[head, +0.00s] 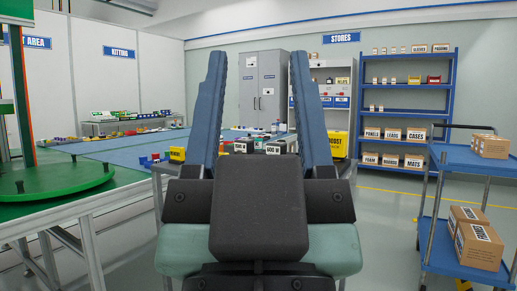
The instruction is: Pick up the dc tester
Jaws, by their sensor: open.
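My gripper (258,60) fills the middle of the head view, its two blue fingers upright and wide apart, with nothing held between them. I cannot tell which thing is the dc tester. Beyond the fingers, low in the gap, stand two small dark boxes with pale labels, a left box (244,145) and a right box (275,147). A yellow box (338,148) with dark lettering stands just right of the right finger. My gripper partly hides these boxes and whatever they stand on.
A green turntable (62,192) stands on the bench at left. A blue mat (115,150) lies behind it. At right is a blue trolley (450,250) with cartons (480,240). Blue shelves (410,102) and a grey cabinet (264,85) stand at the back. Floor shows between gripper and trolley.

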